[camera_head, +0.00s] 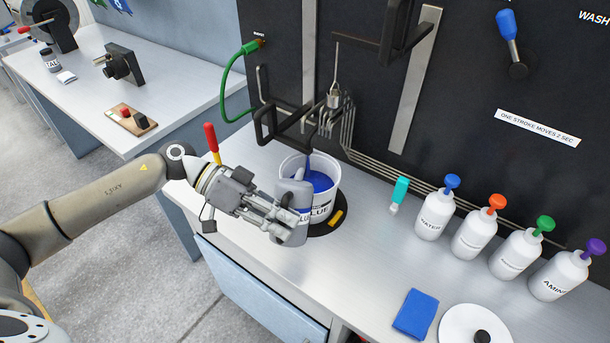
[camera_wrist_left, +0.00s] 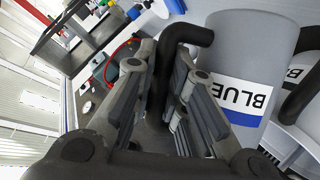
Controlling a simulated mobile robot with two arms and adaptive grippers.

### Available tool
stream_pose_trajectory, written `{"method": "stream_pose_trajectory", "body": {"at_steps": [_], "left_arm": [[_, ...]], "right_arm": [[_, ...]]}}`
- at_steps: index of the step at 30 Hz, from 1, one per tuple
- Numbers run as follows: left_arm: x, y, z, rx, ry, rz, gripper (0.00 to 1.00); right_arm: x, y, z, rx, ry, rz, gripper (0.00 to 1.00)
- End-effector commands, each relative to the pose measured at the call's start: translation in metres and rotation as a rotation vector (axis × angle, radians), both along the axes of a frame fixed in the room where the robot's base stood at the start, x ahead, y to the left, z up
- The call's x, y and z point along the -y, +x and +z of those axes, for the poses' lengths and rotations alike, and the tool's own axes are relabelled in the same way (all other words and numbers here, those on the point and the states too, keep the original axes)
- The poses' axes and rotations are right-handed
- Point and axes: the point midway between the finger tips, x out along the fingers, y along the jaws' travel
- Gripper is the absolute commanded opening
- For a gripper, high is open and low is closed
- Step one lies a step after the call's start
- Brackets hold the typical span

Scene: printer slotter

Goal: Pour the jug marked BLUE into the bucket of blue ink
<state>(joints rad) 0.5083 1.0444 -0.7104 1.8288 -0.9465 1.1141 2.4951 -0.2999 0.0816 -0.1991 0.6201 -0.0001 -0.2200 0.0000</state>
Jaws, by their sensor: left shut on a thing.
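The grey jug marked BLUE (camera_head: 291,229) stands about upright in the head view, close in front of the bucket. Its label and dark handle show large in the left wrist view (camera_wrist_left: 245,50). My left gripper (camera_head: 287,222) is shut on the jug, with its fingers around the handle in the left wrist view (camera_wrist_left: 180,95). The white bucket of blue ink (camera_head: 325,207) stands just behind and to the right, with blue ink inside and a blue-coated rod dipping in. The jug hides part of the bucket. I cannot tell whether the jug touches the counter. My right gripper is not in view.
A black bracket (camera_head: 285,128) hangs over the bucket. Several white bottles with coloured caps (camera_head: 435,213) line the back right. The counter right of the bucket is fairly clear.

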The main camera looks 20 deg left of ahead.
Motion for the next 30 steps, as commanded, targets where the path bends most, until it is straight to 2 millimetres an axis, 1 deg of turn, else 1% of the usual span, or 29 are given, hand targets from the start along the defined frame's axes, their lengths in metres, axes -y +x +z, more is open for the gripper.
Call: {"method": "stream_pose_trajectory", "body": {"at_steps": [15,30], "left_arm": [[0.001,0.006,0.013,-0.067,-0.007,0.0,0.0],[0.0,0.008,0.019,-0.12,-0.008,-0.001,0.0]], "right_arm": [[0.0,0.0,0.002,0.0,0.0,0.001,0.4],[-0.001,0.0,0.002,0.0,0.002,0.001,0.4]]}}
